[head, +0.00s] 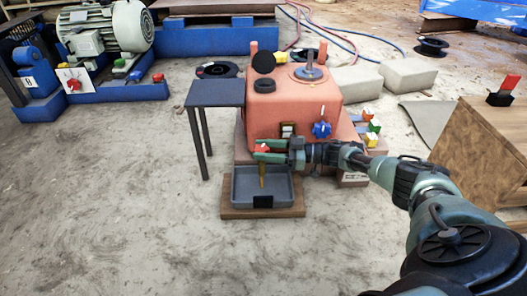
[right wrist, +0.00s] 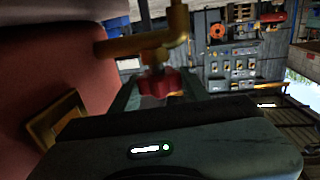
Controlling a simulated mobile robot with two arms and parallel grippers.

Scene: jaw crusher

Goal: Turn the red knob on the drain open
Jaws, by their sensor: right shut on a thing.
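The red knob (head: 262,148) sits on the drain at the front of the salmon-coloured tank (head: 290,112). In the right wrist view the red knob (right wrist: 160,84) shows between my fingers, below the brass drain pipe (right wrist: 150,45). My right gripper (head: 268,151) reaches in from the right and is shut on the knob; its fingers also show in the right wrist view (right wrist: 158,92). A yellowish-brown streak (head: 262,178) runs from the drain down toward the grey tray (head: 285,187). I cannot tell whether it is liquid or pipe. My left gripper is not in view.
A dark small table (head: 215,93) stands left of the tank. A wooden cabinet (head: 485,150) stands at the right. The floor at left is clear.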

